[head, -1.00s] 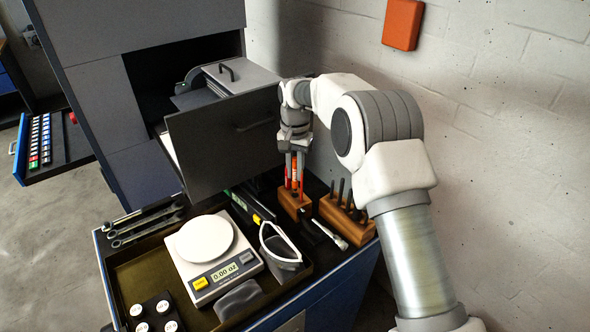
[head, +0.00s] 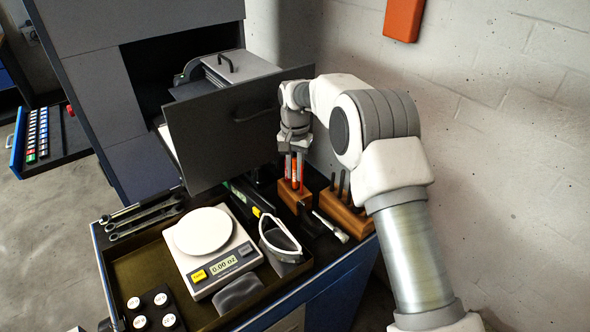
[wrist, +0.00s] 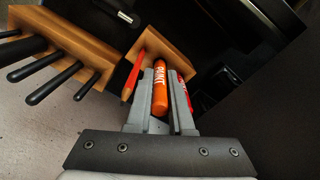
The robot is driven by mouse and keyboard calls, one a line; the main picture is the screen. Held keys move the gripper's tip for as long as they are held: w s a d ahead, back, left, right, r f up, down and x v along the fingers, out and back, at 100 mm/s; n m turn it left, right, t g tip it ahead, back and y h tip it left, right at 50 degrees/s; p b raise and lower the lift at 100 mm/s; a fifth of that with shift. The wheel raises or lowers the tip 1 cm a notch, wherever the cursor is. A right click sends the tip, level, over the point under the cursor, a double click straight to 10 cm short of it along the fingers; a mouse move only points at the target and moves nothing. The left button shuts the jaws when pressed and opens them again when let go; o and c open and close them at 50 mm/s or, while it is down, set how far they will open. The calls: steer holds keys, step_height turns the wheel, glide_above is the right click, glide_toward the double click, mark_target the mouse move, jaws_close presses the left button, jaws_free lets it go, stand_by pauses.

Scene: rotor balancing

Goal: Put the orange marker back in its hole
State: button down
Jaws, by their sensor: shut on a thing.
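My gripper (wrist: 160,82) is shut on the orange marker (wrist: 160,92), which carries the white word PAINT. In the wrist view the marker lies between the two grey fingers, its far end at the wooden holder block (wrist: 183,46); I cannot tell how deep it sits in its hole. A red-orange pencil (wrist: 132,76) stands in the block to the left, and a red marker (wrist: 183,90) shows just right of the fingers. In the head view my gripper (head: 295,168) is upright above the holder block (head: 290,197).
A second wooden block (head: 345,217) with several black-handled tools stands close on the right. The open dark drawer front (head: 220,130) is close on the left. The wall is behind.

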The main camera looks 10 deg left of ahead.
steer(key=shift+f, duration=0.5)
steer(key=c, duration=0.7)
jaws_free()
step_height(320, 180, up, 18)
steer(key=shift+f, duration=0.25)
